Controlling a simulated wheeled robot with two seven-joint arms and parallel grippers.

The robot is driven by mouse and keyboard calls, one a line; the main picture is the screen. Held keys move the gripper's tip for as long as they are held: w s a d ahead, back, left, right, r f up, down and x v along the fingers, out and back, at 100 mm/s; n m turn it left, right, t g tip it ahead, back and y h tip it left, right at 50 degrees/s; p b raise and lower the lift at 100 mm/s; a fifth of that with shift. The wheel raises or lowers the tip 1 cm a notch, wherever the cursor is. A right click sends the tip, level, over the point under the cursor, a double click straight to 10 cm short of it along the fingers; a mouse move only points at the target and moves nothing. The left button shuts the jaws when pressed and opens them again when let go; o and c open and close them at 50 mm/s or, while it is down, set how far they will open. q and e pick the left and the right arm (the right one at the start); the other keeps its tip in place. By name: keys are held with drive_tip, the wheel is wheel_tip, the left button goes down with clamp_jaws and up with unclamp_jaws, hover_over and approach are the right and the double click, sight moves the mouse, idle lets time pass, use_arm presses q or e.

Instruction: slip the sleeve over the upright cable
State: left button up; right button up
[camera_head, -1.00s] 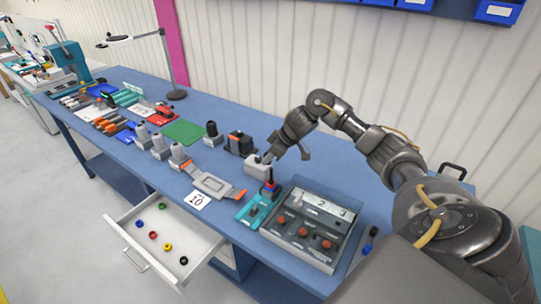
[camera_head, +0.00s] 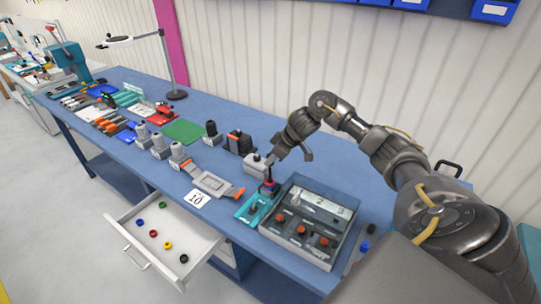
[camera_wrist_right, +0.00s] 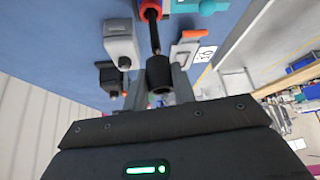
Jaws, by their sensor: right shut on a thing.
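My right gripper (camera_wrist_right: 160,88) is shut on a small black sleeve (camera_wrist_right: 159,72), whose open end faces the wrist camera. The dark upright cable (camera_wrist_right: 154,35) rises from a red-orange collar (camera_wrist_right: 151,8) and lines up with the sleeve's far end. I cannot tell whether its tip is inside the sleeve. In the head view my right gripper (camera_head: 272,160) is above the red and blue collar area (camera_head: 269,187) at the teal holder (camera_head: 248,209). The sleeve is too small to make out there. My left gripper is not in view.
A grey block (camera_head: 254,166) stands close beside the gripper, with a black and orange block (camera_head: 239,142) behind it. A grey compartment box (camera_head: 307,222) is at the right of the teal holder. An open drawer (camera_head: 165,238) holds several coloured rings.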

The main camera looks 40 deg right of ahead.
sight(272, 165)
drive_tip(key=shift+f, duration=0.1)
idle(0.4)
drive_tip(key=shift+w+f+b, duration=0.1)
drive_tip(key=shift+f+b, duration=0.2)
drive_tip(key=shift+f, duration=0.55)
drive_tip(key=shift+f, duration=0.1)
drive_tip(key=shift+f, duration=0.75)
drive_tip(key=o, duration=1)
drive_tip(key=shift+r+b, duration=0.15)
drive_tip(key=shift+b, duration=0.15)
